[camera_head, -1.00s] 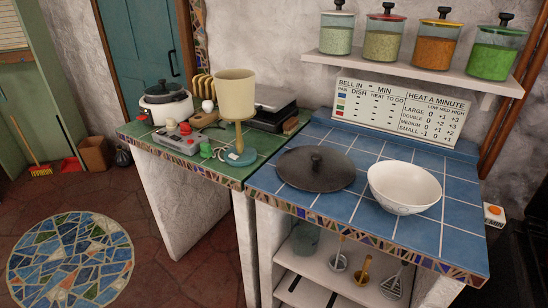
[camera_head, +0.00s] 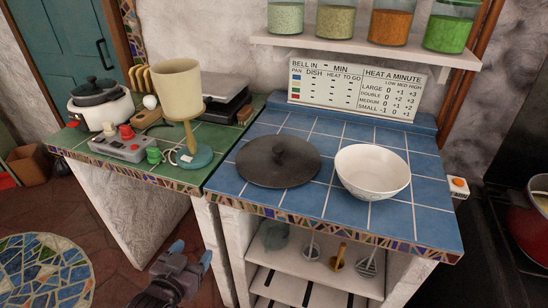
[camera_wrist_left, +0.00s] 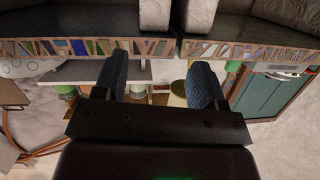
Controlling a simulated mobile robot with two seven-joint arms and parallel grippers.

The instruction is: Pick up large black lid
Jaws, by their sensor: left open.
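The large black lid (camera_head: 278,164) lies flat on the blue-tiled counter, its round knob on top. It is left of a white bowl (camera_head: 372,172) and apart from it. My left gripper (camera_head: 190,254) is low in front of the counter, below and left of the lid, apart from it and empty. In the left wrist view its two blue-padded fingers (camera_wrist_left: 158,82) are spread with nothing between them. The lid cannot be made out in the wrist view. My right gripper is not in view.
A beige lamp-like stand (camera_head: 188,112), a grey device (camera_head: 122,146) and a white cooker (camera_head: 100,103) stand on the green counter (camera_head: 215,158). Shelves (camera_head: 305,284) below the blue counter hold utensils. A jar shelf (camera_head: 365,47) hangs above. A red pot (camera_head: 530,222) is at the far right.

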